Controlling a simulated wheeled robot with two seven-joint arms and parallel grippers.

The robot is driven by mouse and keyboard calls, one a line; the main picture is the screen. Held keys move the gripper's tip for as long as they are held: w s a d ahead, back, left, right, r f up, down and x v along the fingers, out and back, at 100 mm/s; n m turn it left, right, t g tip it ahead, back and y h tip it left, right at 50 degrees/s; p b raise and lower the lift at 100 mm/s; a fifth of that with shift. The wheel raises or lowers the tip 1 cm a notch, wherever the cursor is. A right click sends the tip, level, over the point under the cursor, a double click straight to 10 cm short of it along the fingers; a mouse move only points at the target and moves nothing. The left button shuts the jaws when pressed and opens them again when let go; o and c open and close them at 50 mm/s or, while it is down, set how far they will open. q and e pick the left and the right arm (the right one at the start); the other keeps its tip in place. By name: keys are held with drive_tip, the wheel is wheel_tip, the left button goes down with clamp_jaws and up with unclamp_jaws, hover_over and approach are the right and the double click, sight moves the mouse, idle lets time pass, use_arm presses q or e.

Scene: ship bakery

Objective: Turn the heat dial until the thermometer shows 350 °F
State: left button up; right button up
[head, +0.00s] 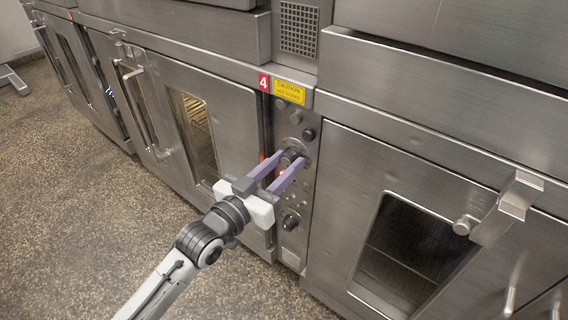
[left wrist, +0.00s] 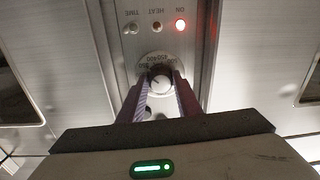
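The heat dial (left wrist: 161,77) is a round knob with a numbered light skirt on the narrow control panel; its numbers appear upside down and partly hidden. In the head view the dial (head: 291,157) is partly covered by my left gripper (head: 288,160). The gripper's two purple fingers reach the panel with the knob between their tips. In the left wrist view the fingertips (left wrist: 161,84) lie close against both sides of the knob and appear shut on it. I cannot make out a thermometer or its reading in either view. My right gripper is not in view.
The speckled floor (head: 90,220) is clear at left.

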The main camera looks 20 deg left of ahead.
use_arm(q)
drive_tip(key=shift+c, duration=0.8)
